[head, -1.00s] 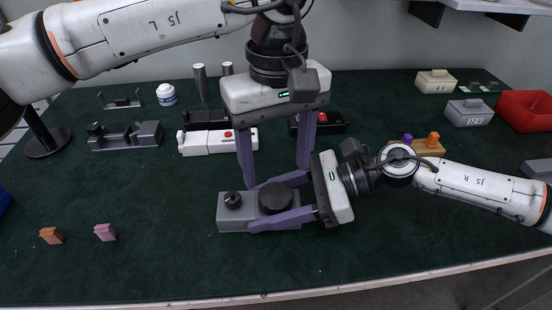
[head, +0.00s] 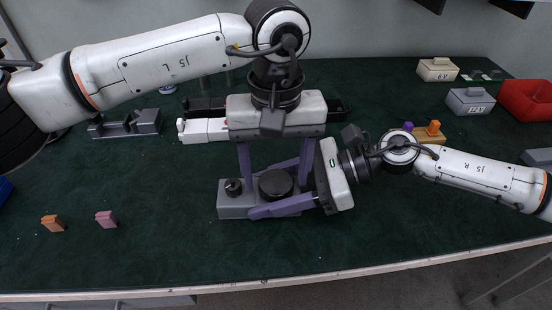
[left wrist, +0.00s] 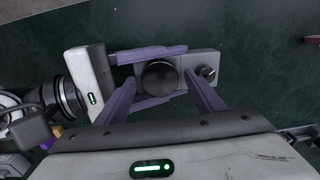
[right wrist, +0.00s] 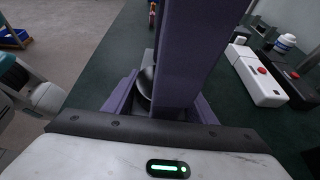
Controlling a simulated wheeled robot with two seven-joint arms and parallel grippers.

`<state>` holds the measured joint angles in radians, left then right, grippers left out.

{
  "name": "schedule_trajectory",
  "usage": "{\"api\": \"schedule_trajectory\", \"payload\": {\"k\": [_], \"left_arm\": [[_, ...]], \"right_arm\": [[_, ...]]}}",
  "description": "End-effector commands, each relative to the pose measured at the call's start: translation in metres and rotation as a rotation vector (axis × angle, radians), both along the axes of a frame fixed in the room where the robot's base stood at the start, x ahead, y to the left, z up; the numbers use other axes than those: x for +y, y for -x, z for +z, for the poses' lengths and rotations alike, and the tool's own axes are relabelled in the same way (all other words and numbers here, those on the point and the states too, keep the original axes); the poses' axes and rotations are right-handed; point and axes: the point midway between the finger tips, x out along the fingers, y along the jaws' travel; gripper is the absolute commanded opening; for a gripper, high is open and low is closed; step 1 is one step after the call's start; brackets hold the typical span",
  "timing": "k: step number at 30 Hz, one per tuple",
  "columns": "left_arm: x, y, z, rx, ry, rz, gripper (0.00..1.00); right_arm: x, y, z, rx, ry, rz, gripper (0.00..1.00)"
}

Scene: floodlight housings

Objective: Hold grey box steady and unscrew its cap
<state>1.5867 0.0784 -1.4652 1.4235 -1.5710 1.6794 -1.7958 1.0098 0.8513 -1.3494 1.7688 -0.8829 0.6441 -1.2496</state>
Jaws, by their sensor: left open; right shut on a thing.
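The grey box (head: 236,208) lies on the dark green table, with a large round black cap (head: 276,183) and a smaller black knob (head: 233,187) on top. My right gripper (head: 266,197) is shut on the box from the right, its purple fingers along the two long sides. My left gripper (head: 274,177) points down from above, open, with its fingers on either side of the cap. In the left wrist view the cap (left wrist: 160,78) lies between the spread fingers; contact cannot be told. In the right wrist view a purple finger hides most of the box.
Orange (head: 53,223) and pink (head: 106,219) blocks lie at the left. A white box with a red button (head: 205,130) and a dark grey fixture (head: 130,124) stand behind. Lidded boxes (head: 470,101) and a red bin (head: 525,102) are at the right. The front table is clear.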

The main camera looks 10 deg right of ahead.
Motion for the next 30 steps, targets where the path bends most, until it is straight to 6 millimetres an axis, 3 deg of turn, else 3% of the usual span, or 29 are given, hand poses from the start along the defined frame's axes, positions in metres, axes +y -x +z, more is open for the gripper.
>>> {"api": "schedule_trajectory", "payload": {"k": [7,15,20,25,30], "left_arm": [[0.0,0.0,-0.001,0.0,0.001,0.001,0.62],[0.0001,-0.0001,-0.0008,0.0,0.0,0.001,0.2],[0.0002,-0.0001,-0.0007,0.0,0.0,0.037,0.2],[0.0002,-0.0001,-0.0005,0.0,0.0,0.23,0.2],[0.0003,-0.0001,-0.0005,0.0,0.0,0.304,0.2]], "right_arm": [[-0.0007,-0.0013,0.0001,-0.002,0.0,-0.003,0.0],[-0.0007,-0.0013,0.0001,-0.002,0.0,-0.003,0.0],[-0.0008,-0.0013,0.0002,-0.002,0.0,-0.003,0.0],[-0.0009,-0.0014,0.0002,-0.002,0.001,-0.003,0.0],[-0.0009,-0.0014,0.0001,-0.001,0.001,-0.004,0.0]]}}
